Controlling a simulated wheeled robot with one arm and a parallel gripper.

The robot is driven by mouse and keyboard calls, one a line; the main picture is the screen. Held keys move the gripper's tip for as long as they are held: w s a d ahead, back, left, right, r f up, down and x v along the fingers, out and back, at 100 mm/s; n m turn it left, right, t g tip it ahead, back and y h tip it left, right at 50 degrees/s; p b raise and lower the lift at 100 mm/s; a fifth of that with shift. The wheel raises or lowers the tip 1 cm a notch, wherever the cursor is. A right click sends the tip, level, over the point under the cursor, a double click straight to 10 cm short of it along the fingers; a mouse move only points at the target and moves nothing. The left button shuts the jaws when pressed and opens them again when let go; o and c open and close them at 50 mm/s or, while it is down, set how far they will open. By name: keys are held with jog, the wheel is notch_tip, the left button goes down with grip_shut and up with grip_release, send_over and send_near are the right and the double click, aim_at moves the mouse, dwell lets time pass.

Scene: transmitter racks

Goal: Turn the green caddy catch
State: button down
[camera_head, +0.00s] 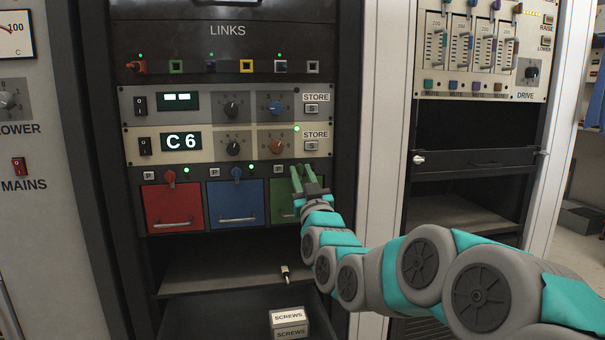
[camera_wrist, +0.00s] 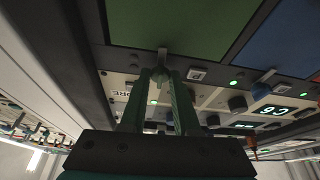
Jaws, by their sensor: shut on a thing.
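The green caddy (camera_head: 282,203) sits at the right end of a row of three and is partly hidden by my gripper. Its front (camera_wrist: 180,22) fills the top of the wrist view. In the wrist view the fingertips (camera_wrist: 160,73) lie at the lever, with a gap between the fingers farther back.
The red caddy (camera_head: 173,207) and blue caddy (camera_head: 236,206) are to the left, each with its own catch above. Store panels (camera_head: 220,143) with knobs are just above. Below are an open shelf (camera_head: 215,275) and a screws box (camera_head: 289,317).

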jog(key=shift+m+h, duration=0.4)
jog(key=shift+m, duration=0.4)
jog(key=c, duration=0.6)
grip_release()
jog(key=shift+c, duration=0.2)
jog(key=shift+s, duration=0.15)
jog(key=v, duration=0.7)
jog(key=shift+s+f, duration=0.2)
jog(key=shift+p, duration=0.3)
